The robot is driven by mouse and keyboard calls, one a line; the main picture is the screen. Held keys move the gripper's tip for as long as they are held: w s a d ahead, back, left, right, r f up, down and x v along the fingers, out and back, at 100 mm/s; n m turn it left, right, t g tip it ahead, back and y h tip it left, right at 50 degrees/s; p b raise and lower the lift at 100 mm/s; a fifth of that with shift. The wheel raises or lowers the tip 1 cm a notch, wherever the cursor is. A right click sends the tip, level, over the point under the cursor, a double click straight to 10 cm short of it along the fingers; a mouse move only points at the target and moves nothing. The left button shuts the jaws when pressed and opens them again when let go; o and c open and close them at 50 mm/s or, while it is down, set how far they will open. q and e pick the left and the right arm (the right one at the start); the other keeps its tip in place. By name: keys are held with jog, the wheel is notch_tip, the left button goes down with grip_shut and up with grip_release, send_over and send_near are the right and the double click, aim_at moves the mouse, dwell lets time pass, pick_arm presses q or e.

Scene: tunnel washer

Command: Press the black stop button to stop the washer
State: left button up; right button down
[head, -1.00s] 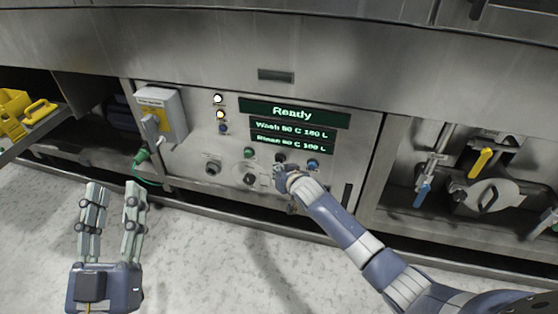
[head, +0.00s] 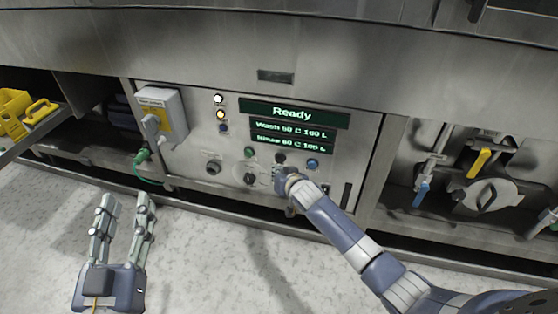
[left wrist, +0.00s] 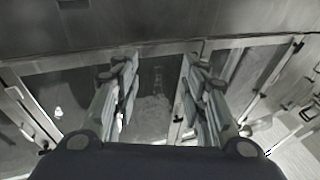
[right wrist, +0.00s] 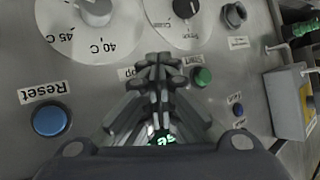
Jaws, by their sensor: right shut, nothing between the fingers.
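The black stop button (head: 280,158) sits on the washer's control panel, between the green button (head: 248,152) and the blue button (head: 312,164). My right gripper (head: 279,172) is shut and empty, its tips just below the black button in the head view. I cannot tell whether they touch it. In the right wrist view the closed fingers (right wrist: 158,66) hide the button and part of its label, between the Reset button (right wrist: 50,120) and the green Start button (right wrist: 202,77). My left gripper (head: 126,202) is open and empty, low at the left.
The panel display (head: 293,114) reads "Ready". Dials and a dark knob (head: 250,179) lie below the buttons. A grey switch box (head: 162,115) sticks out at the panel's left. Valves with yellow (head: 481,162) and blue handles stand at the right. Floor in front is clear.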

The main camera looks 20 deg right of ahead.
pick_arm(q)
jog(key=s+a+f+g+y+p, duration=0.1)
jog(key=f+g, duration=0.3)
jog(key=f, duration=0.3)
jog(key=s+a+f+g+y+p, duration=0.1)
jog(key=s+a+f+g, duration=0.1)
jog(key=f+g, duration=0.2)
jog(key=shift+s+f+y+p, duration=0.2)
jog(key=shift+f+y+p, duration=0.15)
jog(key=shift+f, duration=1.1)
pick_arm(e)
jog(key=shift+s+a, duration=0.65)
jog(key=shift+s, duration=0.3)
jog(key=shift+s+a, duration=0.65)
jog(key=shift+s, duration=0.3)
